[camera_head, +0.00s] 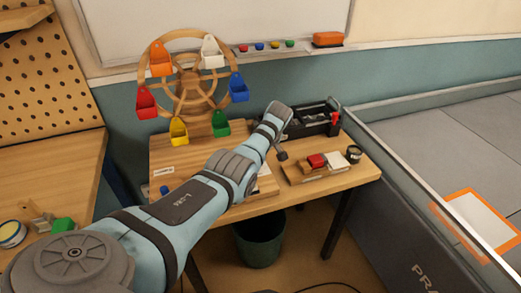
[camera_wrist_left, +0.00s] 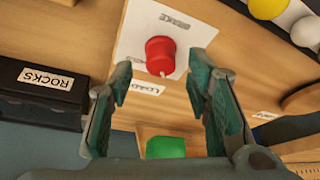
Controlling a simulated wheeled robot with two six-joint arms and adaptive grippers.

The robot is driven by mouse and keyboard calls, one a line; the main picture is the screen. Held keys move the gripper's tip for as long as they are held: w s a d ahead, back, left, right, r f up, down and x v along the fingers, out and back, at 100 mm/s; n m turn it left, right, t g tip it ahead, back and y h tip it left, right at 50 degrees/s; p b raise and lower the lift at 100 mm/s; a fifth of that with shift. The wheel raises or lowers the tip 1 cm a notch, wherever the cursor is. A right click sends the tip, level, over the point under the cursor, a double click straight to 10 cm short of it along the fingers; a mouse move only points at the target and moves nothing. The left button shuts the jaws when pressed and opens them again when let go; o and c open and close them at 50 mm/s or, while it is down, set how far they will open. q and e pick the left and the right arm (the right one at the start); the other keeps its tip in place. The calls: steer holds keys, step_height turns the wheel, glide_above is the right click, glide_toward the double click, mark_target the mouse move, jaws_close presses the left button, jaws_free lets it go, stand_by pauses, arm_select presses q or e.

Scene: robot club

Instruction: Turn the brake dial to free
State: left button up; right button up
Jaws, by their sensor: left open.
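The brake dial (camera_wrist_left: 160,55) is a red round knob on a white plate (camera_wrist_left: 135,38) in the left wrist view. A small pale mark on its rim points toward the lower label (camera_wrist_left: 148,88), whose lettering is hard to read. Another label (camera_wrist_left: 174,21) sits on the opposite side of the knob. My left gripper (camera_wrist_left: 155,90) is open, with its fingers spread to either side below the knob and apart from it. In the head view my left arm reaches over the table, and the dial appears hidden behind it.
A wooden wheel (camera_head: 190,84) with several coloured buckets stands behind my arm. A black box labelled ROCKS (camera_wrist_left: 42,95) is left of the dial. A green object (camera_wrist_left: 165,147) lies between the fingers' bases. A tray with red and white items (camera_head: 310,178) is to the right.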

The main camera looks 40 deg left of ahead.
arm_select(q)
steer(key=v, duration=1)
steer(key=shift+r, duration=0.3)
steer(key=shift+s, duration=0.1)
